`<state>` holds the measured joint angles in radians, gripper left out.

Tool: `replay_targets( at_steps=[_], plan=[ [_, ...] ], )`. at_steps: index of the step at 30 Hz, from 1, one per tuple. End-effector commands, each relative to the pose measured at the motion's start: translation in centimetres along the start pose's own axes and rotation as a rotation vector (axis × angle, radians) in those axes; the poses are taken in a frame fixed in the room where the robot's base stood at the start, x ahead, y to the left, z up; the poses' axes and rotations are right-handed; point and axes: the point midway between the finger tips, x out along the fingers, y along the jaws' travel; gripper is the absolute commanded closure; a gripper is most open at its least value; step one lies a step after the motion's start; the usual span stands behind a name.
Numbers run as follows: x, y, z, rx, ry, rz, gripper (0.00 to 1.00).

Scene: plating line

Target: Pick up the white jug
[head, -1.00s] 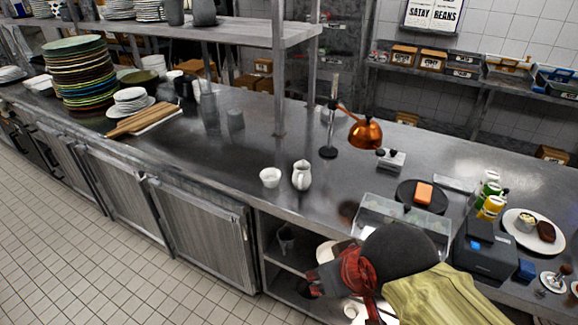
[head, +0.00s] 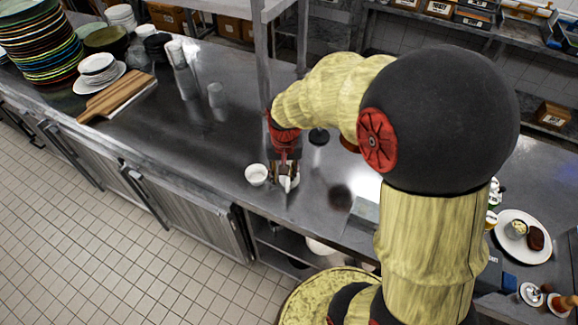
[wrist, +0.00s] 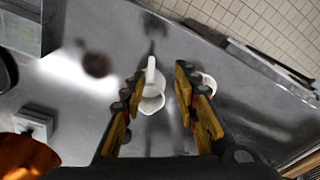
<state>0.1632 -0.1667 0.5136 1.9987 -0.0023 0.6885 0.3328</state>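The white jug (head: 288,182) stands on the steel counter near its front edge, partly hidden by my gripper in the head view. In the wrist view the jug (wrist: 152,98) lies between the fingers, nearer the left one, with its handle side pointing away from my palm. My gripper (wrist: 156,98) is open, its two fingers apart on either side of the jug; I see a gap between the jug and the right finger. In the head view my gripper (head: 285,168) is directly over the jug.
A small white bowl (head: 256,174) stands just left of the jug; it also shows beyond the right finger in the wrist view (wrist: 208,84). A copper heat lamp (wrist: 28,158) is to the side. Clear glasses (head: 216,95) stand farther left.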

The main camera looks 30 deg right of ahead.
Motion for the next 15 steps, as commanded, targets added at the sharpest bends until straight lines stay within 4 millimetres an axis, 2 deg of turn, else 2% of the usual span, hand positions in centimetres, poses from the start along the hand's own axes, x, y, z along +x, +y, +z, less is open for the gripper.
replay_targets(
  at_steps=[6, 15],
  plan=[
    [3.6, 1.3, -1.3, 0.107, -0.081, 0.034, 0.70],
    [6.8, 1.8, -1.2, 0.140, -0.103, 0.044, 0.70]
  ],
)
